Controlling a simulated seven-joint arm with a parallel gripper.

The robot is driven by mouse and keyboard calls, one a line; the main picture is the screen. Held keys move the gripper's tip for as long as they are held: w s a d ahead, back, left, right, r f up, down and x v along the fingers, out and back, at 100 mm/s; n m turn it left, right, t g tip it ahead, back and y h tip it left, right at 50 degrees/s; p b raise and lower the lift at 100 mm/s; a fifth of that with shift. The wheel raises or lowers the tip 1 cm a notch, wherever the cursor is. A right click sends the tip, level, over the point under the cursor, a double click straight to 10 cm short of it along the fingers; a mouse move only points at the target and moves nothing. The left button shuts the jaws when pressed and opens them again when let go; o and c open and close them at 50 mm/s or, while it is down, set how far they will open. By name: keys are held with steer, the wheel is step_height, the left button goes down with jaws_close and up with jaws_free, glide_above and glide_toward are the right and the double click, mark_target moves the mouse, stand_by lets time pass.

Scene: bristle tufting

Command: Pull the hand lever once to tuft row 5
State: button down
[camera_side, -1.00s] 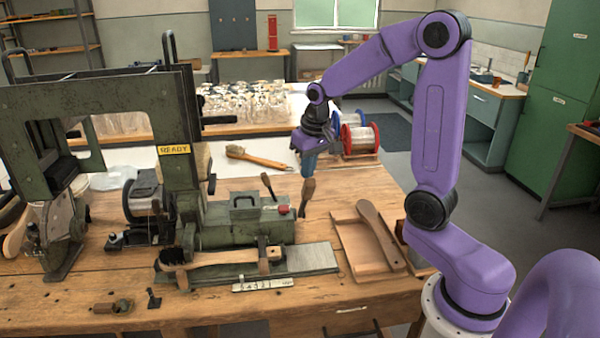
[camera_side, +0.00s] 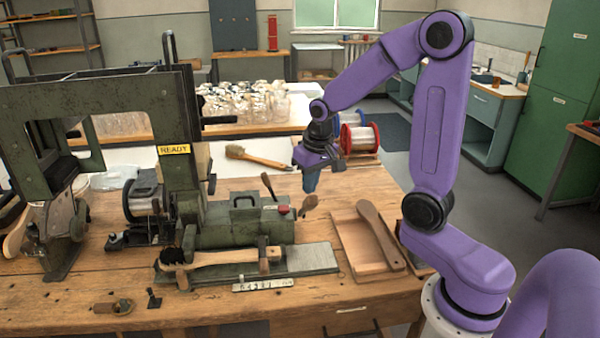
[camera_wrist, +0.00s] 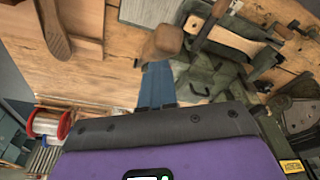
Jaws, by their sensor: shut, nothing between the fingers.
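The hand lever's wooden handle (camera_side: 308,204) is at the right end of the green tufting machine (camera_side: 235,226), and it leans over. My gripper (camera_side: 311,187) is above it, with blue fingers shut and pointing down. In the wrist view, the shut fingertips (camera_wrist: 155,75) are at the end of the wooden lever handle (camera_wrist: 164,40); they appear to touch it, not grip it. A wooden brush (camera_side: 215,258) with dark bristles at its left end lies clamped on the machine's front carriage. A yellow READY sign (camera_side: 174,149) is on the frame.
A second, shorter dark lever (camera_side: 267,183) and a red button (camera_side: 284,210) are close to the left of my gripper. A wooden tray (camera_side: 350,240) holding a brush body (camera_side: 380,232) is to the right. Wire spools (camera_side: 360,137) and a loose brush (camera_side: 258,157) are behind.

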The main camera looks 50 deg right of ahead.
steer(key=shift+s+a+f, duration=0.35)
steer(key=shift+s+f, duration=0.05)
steer(key=shift+f, duration=0.15)
steer(key=shift+s+a+f, duration=0.3)
steer(key=shift+s+f, duration=0.1)
steer(key=shift+f, duration=0.1)
step_height(320, 180, up, 10)
steer(key=w+d, duration=0.2)
steer(key=shift+w, duration=0.15)
stand_by(1.7)
steer(key=shift+d+r, duration=0.1)
steer(key=shift+r, duration=0.05)
step_height(320, 180, up, 14)
stand_by(1.5)
